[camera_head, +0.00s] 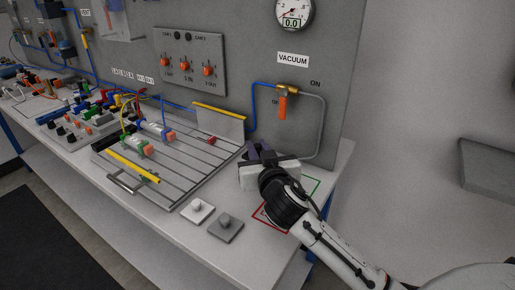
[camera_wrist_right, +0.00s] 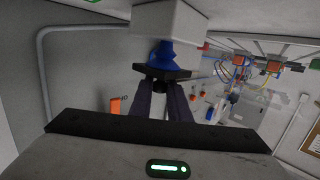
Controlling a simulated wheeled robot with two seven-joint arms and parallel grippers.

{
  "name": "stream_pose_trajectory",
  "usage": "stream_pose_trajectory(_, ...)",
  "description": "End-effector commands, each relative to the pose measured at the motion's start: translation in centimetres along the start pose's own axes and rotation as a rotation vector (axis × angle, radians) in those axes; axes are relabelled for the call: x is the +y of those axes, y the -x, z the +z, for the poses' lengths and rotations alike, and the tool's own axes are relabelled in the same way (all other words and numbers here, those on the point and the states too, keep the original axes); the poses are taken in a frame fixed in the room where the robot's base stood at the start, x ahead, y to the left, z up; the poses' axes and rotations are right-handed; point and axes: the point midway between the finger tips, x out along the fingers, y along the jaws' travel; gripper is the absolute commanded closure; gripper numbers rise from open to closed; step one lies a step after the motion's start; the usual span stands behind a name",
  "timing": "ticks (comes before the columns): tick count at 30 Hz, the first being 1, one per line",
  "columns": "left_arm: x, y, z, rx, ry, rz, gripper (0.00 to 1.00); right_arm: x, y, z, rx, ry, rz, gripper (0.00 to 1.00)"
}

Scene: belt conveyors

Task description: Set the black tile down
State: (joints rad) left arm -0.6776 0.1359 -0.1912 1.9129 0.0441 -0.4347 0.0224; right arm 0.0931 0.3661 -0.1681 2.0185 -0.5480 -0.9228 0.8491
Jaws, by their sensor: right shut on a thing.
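A dark grey tile with a knob (camera_head: 225,228), the darkest tile in view, lies flat on the bench near its front edge. A white tile with a knob (camera_head: 197,210) lies beside it. My right gripper (camera_head: 258,153) is up and right of both tiles, not touching them. In the right wrist view, its dark fingers (camera_wrist_right: 166,92) are shut on a tool with a black flange (camera_wrist_right: 168,73) and a blue cup-like part (camera_wrist_right: 164,54). The blue part meets or overlaps a pale block (camera_wrist_right: 172,24); contact is unclear. My left gripper is out of view.
Red (camera_head: 265,219) and green (camera_head: 315,186) outlined squares lie on the bench, partly hidden by my right arm.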

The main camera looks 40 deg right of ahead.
Motion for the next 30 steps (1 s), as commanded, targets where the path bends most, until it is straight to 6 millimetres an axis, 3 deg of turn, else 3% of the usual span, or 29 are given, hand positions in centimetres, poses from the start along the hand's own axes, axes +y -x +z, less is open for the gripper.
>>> stream_pose_trajectory(1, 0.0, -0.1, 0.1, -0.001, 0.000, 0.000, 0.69, 0.0, 0.0, 0.1, -0.001, 0.000, 0.000, 0.79)
stream_pose_trajectory(4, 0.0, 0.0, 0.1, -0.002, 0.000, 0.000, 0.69, 0.0, 0.0, 0.1, -0.001, 0.000, 0.000, 0.65)
stream_pose_trajectory(15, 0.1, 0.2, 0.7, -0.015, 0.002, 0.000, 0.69, -0.1, 0.4, -0.1, -0.001, 0.000, -0.001, 0.65)
stream_pose_trajectory(20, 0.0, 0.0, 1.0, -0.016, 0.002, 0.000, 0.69, 0.0, 2.9, 0.0, -0.001, -0.002, -0.001, 0.65)
stream_pose_trajectory(30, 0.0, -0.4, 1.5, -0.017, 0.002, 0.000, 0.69, -0.1, 9.9, 0.0, -0.002, -0.003, -0.001, 0.65)
